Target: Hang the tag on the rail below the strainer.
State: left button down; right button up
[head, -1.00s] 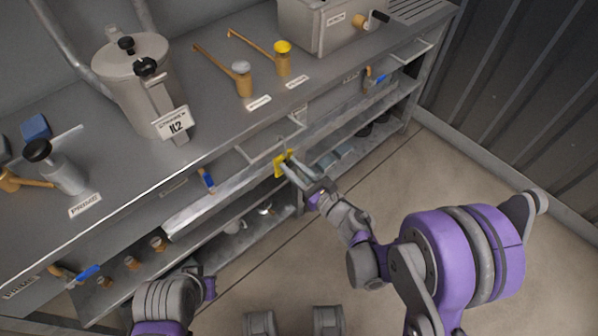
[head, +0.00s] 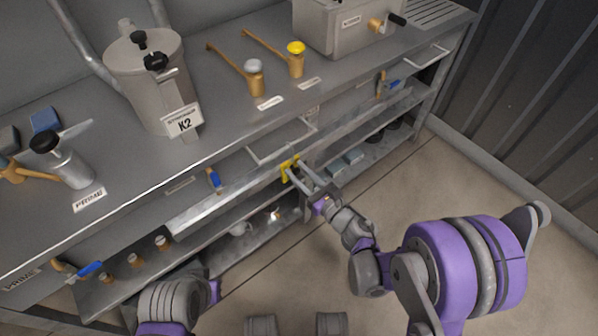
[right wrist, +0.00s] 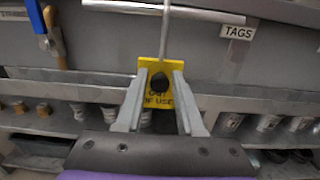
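The yellow tag (head: 288,169) is upright at the bench front, beneath a drawer handle. In the right wrist view the tag (right wrist: 160,97) reads "OUT OF USE" and has a dark round spot. A thin metal rod runs upward from it; how they join is unclear. My right gripper (head: 298,167) is at the tag. In the right wrist view its fingers (right wrist: 160,75) stand apart and overlap the tag's sides; contact is unclear. The steel strainer (head: 145,85), labelled K2, stands on the bench. A pale rail (head: 220,195) runs along the bench front below it. My left gripper is not visible.
A "TAGS" label (right wrist: 238,32) is right of the tag in the wrist view. A blue-handled valve (head: 214,180) sits left of the tag. Shelves below hold cups and small parts. Open floor (head: 470,175) lies right of the bench.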

jog(key=o, duration=0.3)
jog(key=v, duration=1)
jog(key=shift+s+d, duration=0.25)
jog(key=shift+s, duration=0.05)
